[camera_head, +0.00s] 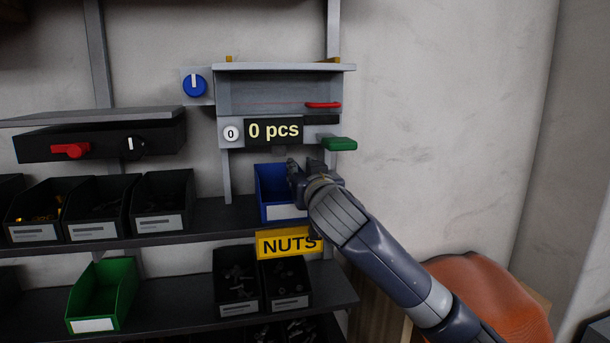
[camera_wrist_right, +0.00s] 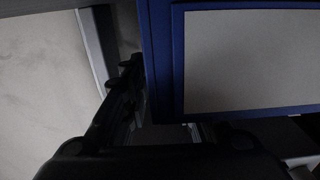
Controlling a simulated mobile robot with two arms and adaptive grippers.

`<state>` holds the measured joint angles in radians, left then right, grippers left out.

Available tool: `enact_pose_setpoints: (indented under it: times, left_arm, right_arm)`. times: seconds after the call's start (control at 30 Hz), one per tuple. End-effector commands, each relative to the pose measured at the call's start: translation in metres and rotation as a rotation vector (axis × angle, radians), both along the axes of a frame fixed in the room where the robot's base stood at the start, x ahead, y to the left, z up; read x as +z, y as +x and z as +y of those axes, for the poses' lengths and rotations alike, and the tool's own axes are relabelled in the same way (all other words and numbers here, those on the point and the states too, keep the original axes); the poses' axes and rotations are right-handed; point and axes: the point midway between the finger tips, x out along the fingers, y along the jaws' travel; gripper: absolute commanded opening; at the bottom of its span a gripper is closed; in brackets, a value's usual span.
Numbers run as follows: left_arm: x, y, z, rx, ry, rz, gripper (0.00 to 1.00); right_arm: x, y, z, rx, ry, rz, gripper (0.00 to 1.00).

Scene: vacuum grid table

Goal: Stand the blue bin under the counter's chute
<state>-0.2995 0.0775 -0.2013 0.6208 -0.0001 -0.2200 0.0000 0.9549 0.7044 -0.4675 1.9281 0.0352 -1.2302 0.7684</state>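The blue bin (camera_head: 265,183) stands upright on the upper shelf, below the counter (camera_head: 225,133) whose display reads "0 pcs". A small dark chute (camera_head: 279,150) shows under the display, above the bin. My right gripper (camera_head: 304,166) is at the bin's right side, with one finger over the bin's opening and one to the right. In the right wrist view the bin's blue front (camera_wrist_right: 160,60) and pale label fill the right, and one finger lies close against its left edge. The other finger is hidden there, so its grip is unclear. My left gripper is out of view.
A yellow NUTS sign (camera_head: 288,243) hangs below the shelf edge. Black bins (camera_head: 163,202) stand left of the blue bin, and a green bin (camera_head: 103,293) is on the lower shelf. A green lever (camera_head: 339,144) juts out just above my right gripper.

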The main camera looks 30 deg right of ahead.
Motion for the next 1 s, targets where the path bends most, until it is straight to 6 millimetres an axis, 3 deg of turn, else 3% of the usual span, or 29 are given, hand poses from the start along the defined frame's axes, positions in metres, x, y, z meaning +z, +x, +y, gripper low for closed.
enact_pose_setpoints:
  times: [0.17,0.63,0.8,1.0]
  left_arm:
    - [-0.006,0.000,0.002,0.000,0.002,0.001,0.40]
    - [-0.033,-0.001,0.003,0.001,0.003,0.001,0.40]
    - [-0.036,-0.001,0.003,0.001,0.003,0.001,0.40]
    - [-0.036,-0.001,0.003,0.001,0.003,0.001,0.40]
  right_arm:
    - [0.001,-0.014,0.005,0.003,0.000,-0.002,0.25]
    - [0.002,-0.100,0.027,0.003,0.000,-0.004,0.25]
    - [0.002,-0.114,0.030,0.001,0.000,-0.001,0.25]
    - [0.003,-0.117,0.030,0.000,0.000,0.000,0.25]
